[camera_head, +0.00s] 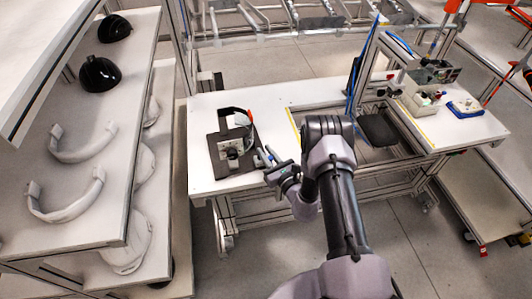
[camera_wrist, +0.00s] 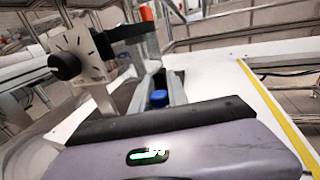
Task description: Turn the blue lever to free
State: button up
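A black plate (camera_head: 221,166) lies on the white table and carries a small fixture with a pale dial panel (camera_head: 230,150). In the wrist view the dial panel (camera_wrist: 90,50) is tilted, with dark marks and a black knob (camera_wrist: 65,65) at the left. My gripper (camera_head: 267,156) is just right of the fixture, near the table's front edge. In the wrist view my gripper (camera_wrist: 157,83) has its grey fingers apart. A small blue part (camera_wrist: 158,98) shows between them, low in the gap; I cannot tell whether it is the lever or whether the fingers touch it.
A black strap-like piece with an orange end (camera_wrist: 146,13) rises behind the dial panel. White shelves (camera_head: 85,175) with black and white helmet shells stand at the left. A dark seat-like pad (camera_head: 378,130) and a side table with boxes (camera_head: 432,90) are at the right.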

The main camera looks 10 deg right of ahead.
jog(key=shift+s+a+f+m+h, duration=0.1)
jog(key=shift+m+h, duration=0.25)
jog(key=shift+h, duration=0.2)
jog(key=shift+s+a+m+h, duration=0.1)
jog(key=shift+m+h, duration=0.25)
jog(key=shift+h, duration=0.2)
grip_shut()
jog(key=shift+s+a+m+t+h, duration=0.1)
jog(key=shift+m+t+h, duration=0.3)
jog(key=shift+m+h, duration=0.6)
jog(key=shift+h, duration=0.5)
jog(key=o, duration=0.8)
grip_release()
jog(key=shift+d+b, duration=0.2)
jog(key=shift+b, duration=0.1)
